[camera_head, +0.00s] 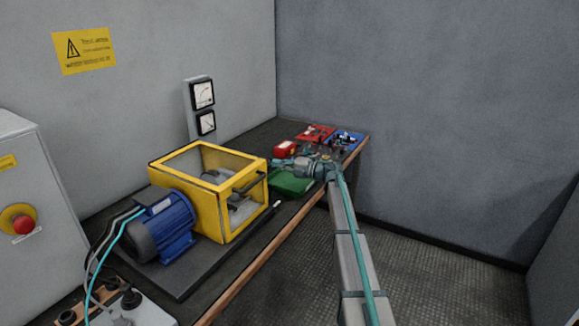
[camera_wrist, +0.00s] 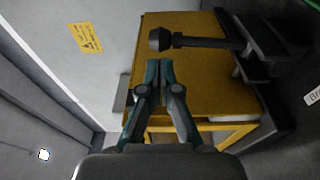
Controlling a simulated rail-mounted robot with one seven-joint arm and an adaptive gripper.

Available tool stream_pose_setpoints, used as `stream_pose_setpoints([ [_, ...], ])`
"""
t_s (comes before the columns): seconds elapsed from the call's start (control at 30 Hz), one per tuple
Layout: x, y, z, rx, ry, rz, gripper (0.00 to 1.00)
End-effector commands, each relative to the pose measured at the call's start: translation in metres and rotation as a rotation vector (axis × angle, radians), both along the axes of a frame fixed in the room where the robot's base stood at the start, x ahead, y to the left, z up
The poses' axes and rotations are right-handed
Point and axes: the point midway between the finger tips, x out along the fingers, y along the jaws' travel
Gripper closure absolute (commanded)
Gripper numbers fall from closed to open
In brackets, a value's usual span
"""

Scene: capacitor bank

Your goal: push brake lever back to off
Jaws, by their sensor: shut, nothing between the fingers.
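The brake lever (camera_wrist: 205,42) is a black bar with a round dark knob at its left end in the wrist view. It runs right into a dark bracket beside the yellow guard. In the head view a dark lever (camera_head: 250,183) shows at the right side of the yellow guard box (camera_head: 219,222). My gripper (camera_wrist: 159,65) is shut and empty, its fingertips just below the knob in the wrist view; I cannot tell if they touch. In the head view my gripper (camera_head: 273,162) is at the guard's far right corner.
A blue motor (camera_head: 168,225) sits left of the guard. Red boxes (camera_head: 286,149), a green box (camera_head: 292,182) and a blue tray (camera_head: 345,140) are farther along the bench. A thin rod with a pale tip (camera_head: 277,204) stands by the bench's front edge. The floor at right is clear.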

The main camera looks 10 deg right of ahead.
Motion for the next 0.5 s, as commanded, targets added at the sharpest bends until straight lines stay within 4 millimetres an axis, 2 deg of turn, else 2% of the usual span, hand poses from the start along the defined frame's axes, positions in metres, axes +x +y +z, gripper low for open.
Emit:
stream_pose_setpoints([
  [0.2, 0.020, 0.029, 0.001, 0.000, 0.000, 0.001, 1.00],
  [0.5, 0.029, 0.043, 0.001, 0.000, 0.000, -0.001, 1.00],
])
